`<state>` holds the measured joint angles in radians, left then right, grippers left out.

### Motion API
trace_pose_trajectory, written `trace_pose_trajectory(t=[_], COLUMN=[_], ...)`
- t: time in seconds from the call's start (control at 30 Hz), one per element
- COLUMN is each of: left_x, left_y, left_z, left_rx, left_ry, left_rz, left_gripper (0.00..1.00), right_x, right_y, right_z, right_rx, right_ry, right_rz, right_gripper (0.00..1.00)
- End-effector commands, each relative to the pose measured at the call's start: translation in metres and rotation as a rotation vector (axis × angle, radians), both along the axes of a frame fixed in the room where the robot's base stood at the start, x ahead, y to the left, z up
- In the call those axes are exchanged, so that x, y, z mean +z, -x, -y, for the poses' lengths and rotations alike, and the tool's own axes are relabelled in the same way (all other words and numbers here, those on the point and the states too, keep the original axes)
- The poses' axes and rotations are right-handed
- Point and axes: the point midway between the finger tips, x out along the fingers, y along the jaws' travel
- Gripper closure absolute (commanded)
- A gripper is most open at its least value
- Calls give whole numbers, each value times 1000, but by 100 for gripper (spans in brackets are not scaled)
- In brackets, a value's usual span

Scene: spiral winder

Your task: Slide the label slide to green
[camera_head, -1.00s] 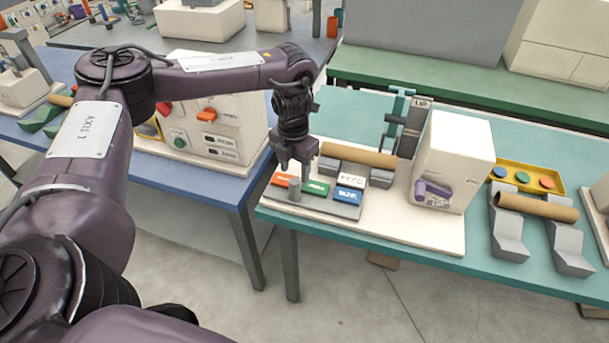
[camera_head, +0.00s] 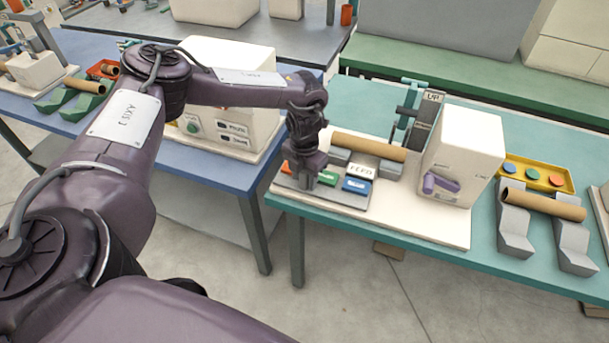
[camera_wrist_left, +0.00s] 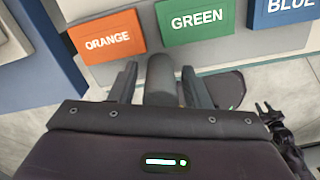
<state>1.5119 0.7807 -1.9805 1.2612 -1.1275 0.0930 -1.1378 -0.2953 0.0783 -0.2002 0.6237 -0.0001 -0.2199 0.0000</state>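The label slide's grey knob (camera_wrist_left: 161,80) stands between the two fingers of my left gripper (camera_wrist_left: 160,88) in the left wrist view. The fingers are apart, one on each side, with a narrow gap at the left; contact at the right finger is unclear. The knob is near the boundary between the orange label (camera_wrist_left: 108,37) and the green label (camera_wrist_left: 196,20), just in front of them. The blue label (camera_wrist_left: 283,8) is farther right. In the head view my left gripper (camera_head: 304,173) is low over the label panel (camera_head: 343,195) and hides the knob.
A cardboard tube (camera_head: 368,147) lies behind the labels. A white machine box (camera_head: 466,150) with a purple handle (camera_head: 440,184) stands right. A dark jointed part (camera_wrist_left: 284,135) at the wrist view's right edge looks like my right gripper, too small to read.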

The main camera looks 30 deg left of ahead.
Motion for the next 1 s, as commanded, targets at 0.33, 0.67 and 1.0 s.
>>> trace_pose_trajectory(t=[0.33,0.67,1.0], left_x=[0,-1,0], left_y=[0,-7,-22], left_z=[0,27,86], left_rx=[1,-5,-1], left_ry=[0,2,0], left_rz=[0,1,3], left_gripper=[100,100,100], right_x=[-1,-2,-11], right_y=[6,7,7], right_z=[3,3,3], right_rx=[1,1,1], right_ry=[4,4,4], right_rz=[-7,-9,-9], right_gripper=[64,64,64])
